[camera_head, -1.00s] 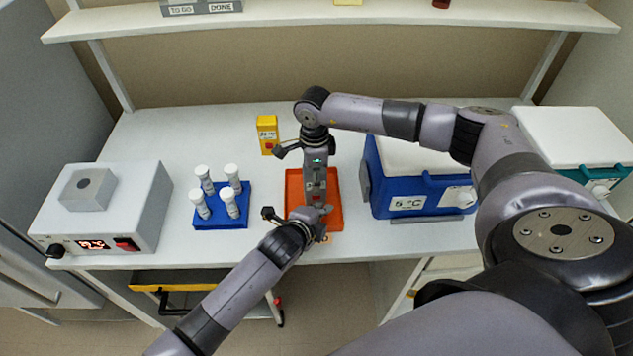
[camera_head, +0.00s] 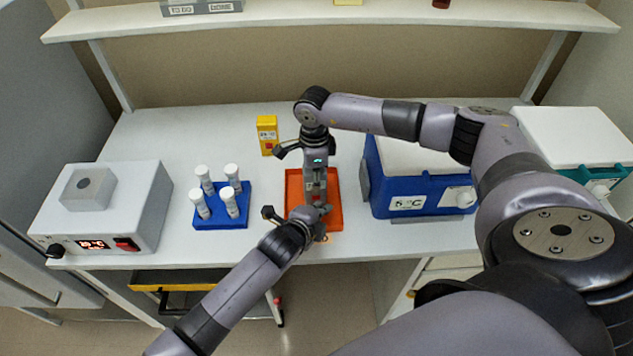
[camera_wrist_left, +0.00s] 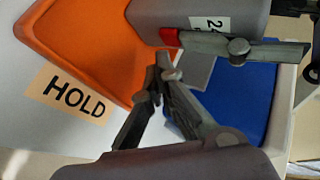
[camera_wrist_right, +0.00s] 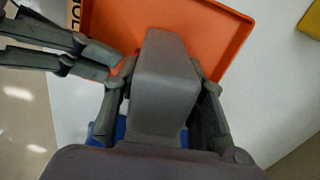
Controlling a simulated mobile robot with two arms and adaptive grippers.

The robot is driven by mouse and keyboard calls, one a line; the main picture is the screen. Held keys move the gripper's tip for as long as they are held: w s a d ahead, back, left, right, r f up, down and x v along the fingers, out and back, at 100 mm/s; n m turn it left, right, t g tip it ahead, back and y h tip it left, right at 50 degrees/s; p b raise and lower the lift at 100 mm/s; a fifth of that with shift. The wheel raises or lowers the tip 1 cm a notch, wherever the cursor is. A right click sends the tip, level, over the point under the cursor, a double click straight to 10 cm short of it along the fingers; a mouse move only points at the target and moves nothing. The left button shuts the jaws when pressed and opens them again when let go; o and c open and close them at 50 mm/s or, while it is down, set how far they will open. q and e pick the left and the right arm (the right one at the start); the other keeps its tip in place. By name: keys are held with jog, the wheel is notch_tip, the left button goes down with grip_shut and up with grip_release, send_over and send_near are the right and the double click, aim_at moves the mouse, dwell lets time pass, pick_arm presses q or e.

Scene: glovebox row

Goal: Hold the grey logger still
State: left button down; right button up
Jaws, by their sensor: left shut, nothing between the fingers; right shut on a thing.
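The grey logger (camera_wrist_right: 165,85) is a grey block between the two fingers of my right gripper (camera_wrist_right: 165,105), which is shut on it. The left wrist view shows its white label and red button (camera_wrist_left: 170,37). In the head view my right gripper (camera_head: 316,182) holds it over the orange tray (camera_head: 293,190); its height above the tray is unclear. My left gripper (camera_wrist_left: 165,78) is shut and empty, its tips just beside the logger and the right gripper's finger. In the head view my left gripper (camera_head: 316,211) covers part of the logger.
A HOLD label (camera_wrist_left: 75,95) lies beside the tray. A blue rack (camera_head: 208,220) with several white-capped tubes and a display box (camera_head: 110,220) stand left. A yellow device (camera_head: 267,135) stands behind. A blue cooler (camera_head: 420,190) is close on the right. The bench is clear at back left.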

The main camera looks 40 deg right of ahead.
pick_arm(q)
jog(key=shift+w+d, duration=0.15)
jog(key=shift+w, duration=0.15)
jog(key=shift+w+d, duration=0.25)
jog(key=shift+w, duration=0.2)
dwell(0.8)
jog(key=shift+s+a, duration=0.5)
jog(key=shift+s, duration=0.35)
jog(key=shift+s+a, duration=0.35)
jog(key=shift+s, duration=0.4)
jog(key=shift+s+a, duration=0.4)
jog(key=shift+s, duration=0.35)
jog(key=shift+s+a, duration=0.35)
jog(key=shift+s, duration=0.4)
pick_arm(e)
jog(key=o, duration=1.3)
